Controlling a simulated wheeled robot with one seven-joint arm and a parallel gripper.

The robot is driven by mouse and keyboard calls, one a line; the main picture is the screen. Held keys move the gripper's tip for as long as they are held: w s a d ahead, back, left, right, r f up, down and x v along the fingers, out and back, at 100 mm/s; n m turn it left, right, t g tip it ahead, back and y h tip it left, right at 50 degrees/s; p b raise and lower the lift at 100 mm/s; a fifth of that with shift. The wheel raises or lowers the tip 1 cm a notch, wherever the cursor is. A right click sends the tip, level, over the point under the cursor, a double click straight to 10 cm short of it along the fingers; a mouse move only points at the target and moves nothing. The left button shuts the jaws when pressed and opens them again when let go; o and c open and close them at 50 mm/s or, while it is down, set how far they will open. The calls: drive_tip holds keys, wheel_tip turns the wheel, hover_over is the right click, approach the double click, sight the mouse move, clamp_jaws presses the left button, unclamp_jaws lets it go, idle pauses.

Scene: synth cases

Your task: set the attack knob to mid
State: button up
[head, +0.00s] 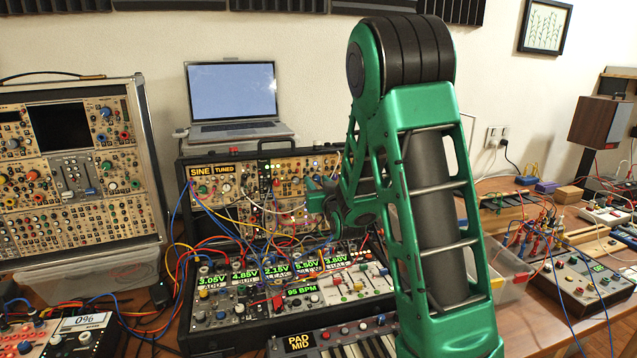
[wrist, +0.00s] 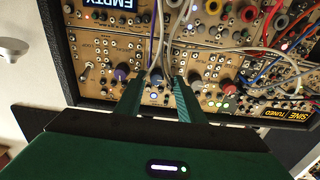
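A wood-fronted synth case with patch cables stands in the middle of the head view, its lit "SINE TUNED" display (head: 217,171) at its upper left. My gripper (head: 318,196) is in front of its panel. In the wrist view, the panel appears upside down, and my gripper (wrist: 157,84) shows two green fingers apart, with their tips close to the panel. Cables partly hide the panel between the fingers. No attack label is readable, so I cannot tell which knob it is.
Grey cables (wrist: 163,35) hang close to the fingertips. An "EMPTY" display (wrist: 112,5) is at the wrist view's top edge. A laptop (head: 232,95) stands behind the case. A sequencer with green voltage displays (head: 245,276) lies in front. Another synth case (head: 70,170) stands at left.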

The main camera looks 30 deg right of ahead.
drive_tip(key=shift+w+d, duration=0.1)
drive_tip(key=shift+w, duration=0.15)
drive_tip(key=shift+d, duration=0.1)
clamp_jaws()
